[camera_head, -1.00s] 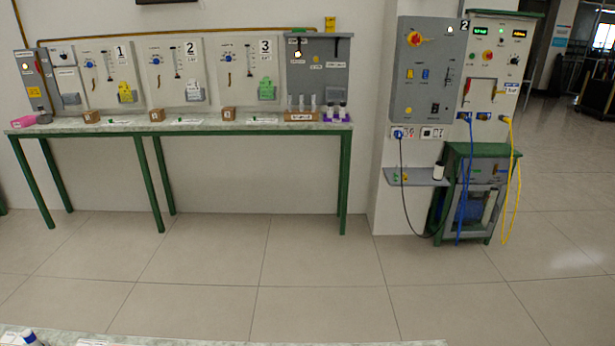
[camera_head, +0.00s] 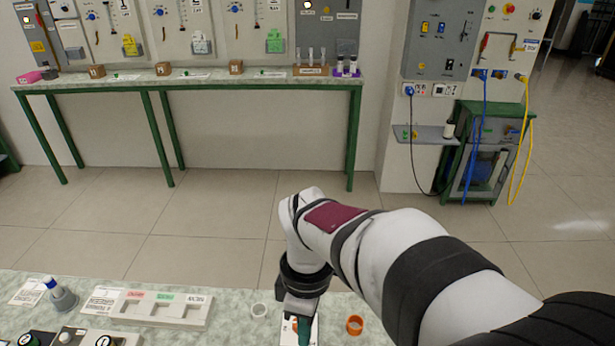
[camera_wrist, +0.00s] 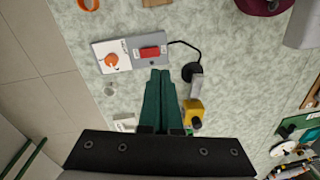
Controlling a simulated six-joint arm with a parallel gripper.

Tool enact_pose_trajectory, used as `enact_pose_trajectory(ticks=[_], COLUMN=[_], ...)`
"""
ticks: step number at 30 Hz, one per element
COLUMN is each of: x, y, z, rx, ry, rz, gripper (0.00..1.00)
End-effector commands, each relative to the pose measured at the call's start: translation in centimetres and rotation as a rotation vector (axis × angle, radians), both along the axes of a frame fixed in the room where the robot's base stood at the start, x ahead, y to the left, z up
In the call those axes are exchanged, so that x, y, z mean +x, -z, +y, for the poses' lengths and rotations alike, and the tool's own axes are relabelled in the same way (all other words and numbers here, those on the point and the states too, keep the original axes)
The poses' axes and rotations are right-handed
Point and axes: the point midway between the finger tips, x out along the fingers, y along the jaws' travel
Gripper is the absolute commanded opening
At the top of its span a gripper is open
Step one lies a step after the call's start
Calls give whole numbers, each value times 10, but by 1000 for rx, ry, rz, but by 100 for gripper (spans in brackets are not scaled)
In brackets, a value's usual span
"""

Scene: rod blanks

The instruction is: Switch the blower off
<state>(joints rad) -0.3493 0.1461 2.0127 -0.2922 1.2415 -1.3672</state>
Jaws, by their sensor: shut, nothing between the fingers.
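In the wrist view a grey box with a red rocker switch (camera_wrist: 152,52) lies on the speckled bench, beside a white card with an orange picture (camera_wrist: 112,58). A black cable runs from the box to a round black base (camera_wrist: 190,72) with a grey piece beside it. I cannot tell for sure that this is the blower, nor the switch's position. My gripper (camera_wrist: 160,74) has dark green fingers, shut and empty; their tips show just below the box. Contact cannot be told. In the head view my gripper (camera_head: 303,328) points down over the near bench, hiding part of a white card.
A yellow block (camera_wrist: 193,112) is close right of the fingers in the wrist view.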

Motion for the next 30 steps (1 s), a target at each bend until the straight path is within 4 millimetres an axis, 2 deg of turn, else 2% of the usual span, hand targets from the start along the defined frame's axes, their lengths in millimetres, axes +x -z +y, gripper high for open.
enact_pose_trajectory(ticks=[1,4,13,16,20,30], x=[6,14,15,14,11,5], y=[6,11,12,19,42,115], z=[8,16,17,17,16,16], rx=[-1,1,2,1,0,0], ry=[-91,-211,-228,-227,-226,-226], rz=[2,0,-1,2,4,3], gripper=[0,0,0,0,0,0])
